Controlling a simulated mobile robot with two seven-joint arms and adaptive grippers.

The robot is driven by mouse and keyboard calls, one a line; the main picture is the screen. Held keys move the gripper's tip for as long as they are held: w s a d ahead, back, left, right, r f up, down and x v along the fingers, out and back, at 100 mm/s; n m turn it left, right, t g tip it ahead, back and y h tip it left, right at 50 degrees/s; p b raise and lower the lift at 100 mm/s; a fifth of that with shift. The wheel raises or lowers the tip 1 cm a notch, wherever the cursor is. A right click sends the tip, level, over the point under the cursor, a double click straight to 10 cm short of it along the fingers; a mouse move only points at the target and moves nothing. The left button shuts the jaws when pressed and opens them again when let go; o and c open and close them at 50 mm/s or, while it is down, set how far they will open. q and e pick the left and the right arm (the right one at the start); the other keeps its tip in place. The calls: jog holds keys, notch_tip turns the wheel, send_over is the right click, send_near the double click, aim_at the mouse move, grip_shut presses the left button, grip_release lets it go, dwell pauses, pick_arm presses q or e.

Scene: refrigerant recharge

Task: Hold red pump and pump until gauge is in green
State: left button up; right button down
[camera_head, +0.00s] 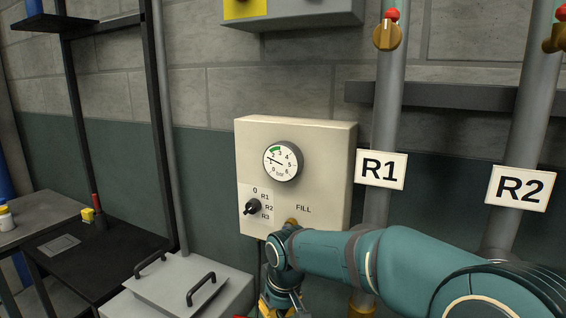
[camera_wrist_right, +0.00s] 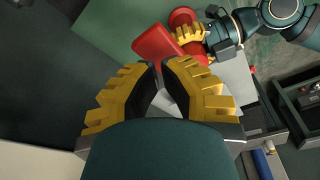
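A round gauge (camera_head: 283,161) is on the beige panel. Its needle points left, between about 1 and 2, just below the green band (camera_head: 274,150). In the right wrist view, a red pump part (camera_wrist_right: 183,18) lies in my left gripper (camera_wrist_right: 191,36), whose yellow fingers are around it. A red piece (camera_wrist_right: 155,43) extends just beyond the tips of my right gripper (camera_wrist_right: 160,66). The right fingertips are close together; whether they grip the red piece is unclear. In the head view, my right gripper (camera_head: 280,305) is low below the panel, mostly hidden and cut off by the bottom edge.
The beige panel (camera_head: 335,140) has a black selector knob (camera_head: 252,207) and a FILL label. Pipes marked R1 (camera_head: 381,169) and R2 (camera_head: 520,188) stand at right. A grey lidded box (camera_head: 180,280) is in front, with a black table (camera_head: 110,255) at left.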

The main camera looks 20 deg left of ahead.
jog(key=shift+f, duration=0.1)
jog(key=shift+f, duration=2.75)
jog(key=shift+r, duration=4.35)
jog(key=c, duration=1.7)
grip_release()
jog(key=shift+r, duration=1.45)
grip_shut()
jog(key=shift+f, duration=2.95)
jog(key=shift+f, duration=0.1)
